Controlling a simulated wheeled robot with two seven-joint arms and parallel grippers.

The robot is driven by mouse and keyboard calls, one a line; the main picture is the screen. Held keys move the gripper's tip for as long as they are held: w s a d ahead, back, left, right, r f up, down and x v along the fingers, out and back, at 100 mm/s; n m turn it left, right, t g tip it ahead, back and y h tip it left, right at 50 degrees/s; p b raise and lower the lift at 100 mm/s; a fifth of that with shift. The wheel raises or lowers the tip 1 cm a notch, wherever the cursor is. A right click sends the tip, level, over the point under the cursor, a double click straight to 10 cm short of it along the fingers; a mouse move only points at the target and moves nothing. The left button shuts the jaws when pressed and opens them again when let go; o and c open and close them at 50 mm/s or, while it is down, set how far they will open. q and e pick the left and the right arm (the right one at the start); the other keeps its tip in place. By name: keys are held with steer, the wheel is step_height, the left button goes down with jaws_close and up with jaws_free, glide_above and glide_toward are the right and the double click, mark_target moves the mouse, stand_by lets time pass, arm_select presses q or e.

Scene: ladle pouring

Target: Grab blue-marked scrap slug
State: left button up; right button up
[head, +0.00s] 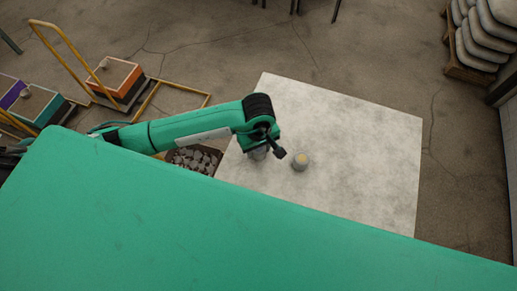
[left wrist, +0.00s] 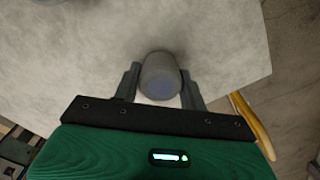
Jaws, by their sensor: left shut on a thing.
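In the left wrist view, a grey cylindrical slug with a bluish patch on its face (left wrist: 160,72) sits between the two fingers of my left gripper (left wrist: 160,88), which is shut on it. In the head view, my left gripper (head: 264,146) is over the left part of the pale table, and the held slug (head: 257,153) is mostly hidden under the wrist. Whether the slug touches the table is hard to tell. My right gripper is not in view.
Another grey slug with a yellow-orange top (head: 301,161) stands on the pale table (head: 360,150), right of my left gripper. A bin of grey scrap pieces (head: 192,160) is left of the table. Carts with orange (head: 115,77) and purple boxes stand at the upper left. The table's right side is clear.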

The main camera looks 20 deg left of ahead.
arm_select(q)
steer(key=shift+r, duration=0.15)
steer(key=shift+r, duration=0.35)
step_height(320, 180, up, 19)
steer(key=b, duration=0.3)
steer(key=shift+b, duration=0.4)
